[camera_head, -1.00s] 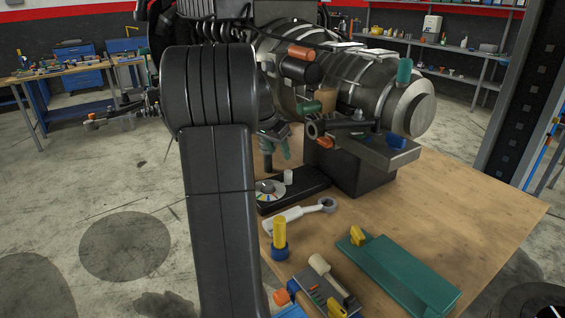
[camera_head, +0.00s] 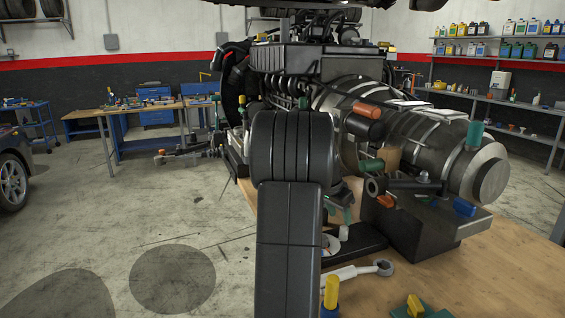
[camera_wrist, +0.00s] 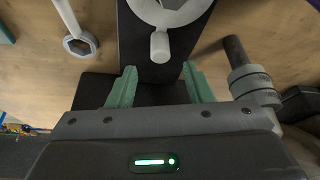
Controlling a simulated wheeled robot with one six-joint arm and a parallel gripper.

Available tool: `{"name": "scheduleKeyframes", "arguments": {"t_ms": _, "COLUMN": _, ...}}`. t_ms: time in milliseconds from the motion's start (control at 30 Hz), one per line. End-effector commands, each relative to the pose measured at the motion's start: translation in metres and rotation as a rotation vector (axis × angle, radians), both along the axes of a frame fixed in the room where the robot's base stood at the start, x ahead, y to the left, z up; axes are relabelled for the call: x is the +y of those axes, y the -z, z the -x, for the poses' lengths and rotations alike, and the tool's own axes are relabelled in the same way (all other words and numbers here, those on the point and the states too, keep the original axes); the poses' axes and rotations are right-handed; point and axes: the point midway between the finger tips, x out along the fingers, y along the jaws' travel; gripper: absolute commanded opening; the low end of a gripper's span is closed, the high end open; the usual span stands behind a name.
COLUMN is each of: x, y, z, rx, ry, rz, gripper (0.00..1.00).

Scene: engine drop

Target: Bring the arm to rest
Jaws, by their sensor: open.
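My gripper (camera_wrist: 159,88) is open in the wrist view, with its two green fingers apart and nothing between them. It hangs above a black base (camera_wrist: 135,55) that bears a round light part and a short white peg (camera_wrist: 160,47), just beyond the fingertips. In the head view my arm's black links stand in front of the engine (camera_head: 370,95) and hide most of the gripper; a bit of green finger shows behind the arm. The black base (camera_head: 365,240) and the white peg (camera_head: 343,232) show just right of the arm.
A ring-ended wrench (camera_head: 350,273) lies on the wooden table (camera_head: 465,285), and shows at upper left in the wrist view (camera_wrist: 78,38). A yellow-and-blue tool (camera_head: 331,292) and a green tray (camera_head: 435,312) are at the front. Open floor lies to the left.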

Motion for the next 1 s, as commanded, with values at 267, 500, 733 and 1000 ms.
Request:
{"name": "scheduleKeyframes", "arguments": {"t_ms": 267, "x": -0.018, "y": 0.052, "z": -0.012, "rx": 0.004, "ry": 0.000, "rz": -0.001, "gripper": 0.46}}
{"name": "scheduleKeyframes", "arguments": {"t_ms": 500, "x": -0.023, "y": 0.069, "z": -0.020, "rx": 0.000, "ry": -0.036, "rz": -0.002, "gripper": 0.46}}
{"name": "scheduleKeyframes", "arguments": {"t_ms": 733, "x": -0.022, "y": 0.072, "z": -0.023, "rx": 0.000, "ry": -0.077, "rz": -0.001, "gripper": 0.46}}
{"name": "scheduleKeyframes", "arguments": {"t_ms": 1000, "x": -0.022, "y": 0.072, "z": -0.023, "rx": -0.001, "ry": -0.079, "rz": 0.000, "gripper": 0.46}}
